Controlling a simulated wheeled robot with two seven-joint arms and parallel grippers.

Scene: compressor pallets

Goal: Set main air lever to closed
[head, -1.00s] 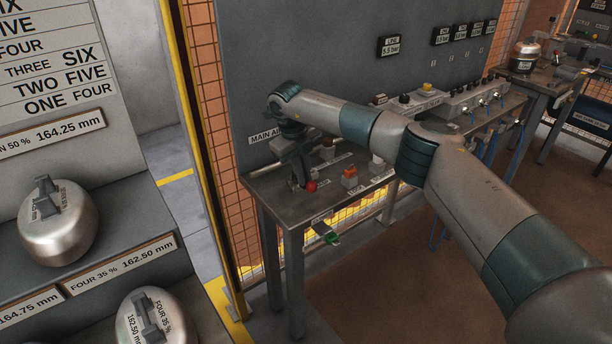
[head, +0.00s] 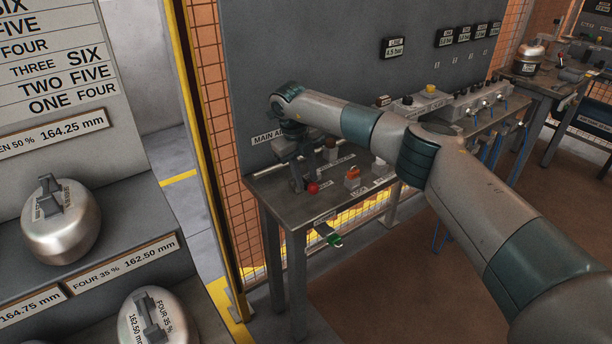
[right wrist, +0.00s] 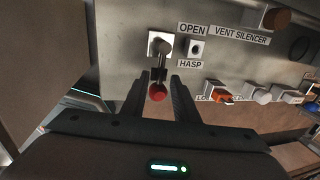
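The main air lever is a metal arm (right wrist: 162,62) on a pale square plate with a red ball knob (right wrist: 157,91) at its end. In the right wrist view it points down toward my gripper, with an "OPEN" label (right wrist: 192,30) right of its plate. My right gripper (right wrist: 160,84) is open, one finger on each side of the knob, with a small gap visible beside it. In the head view the red knob (head: 313,188) shows beside my right gripper (head: 299,186) at the bench's left end; the lever's arm is largely hidden there. My left gripper is not in view.
The steel bench (head: 275,192) carries an orange fitting (head: 352,177) and other valves right of the lever. A grey panel with a pressure display (head: 394,47) stands behind. A yellow post (head: 190,120) is at left, near shelves with metal pots (head: 62,235).

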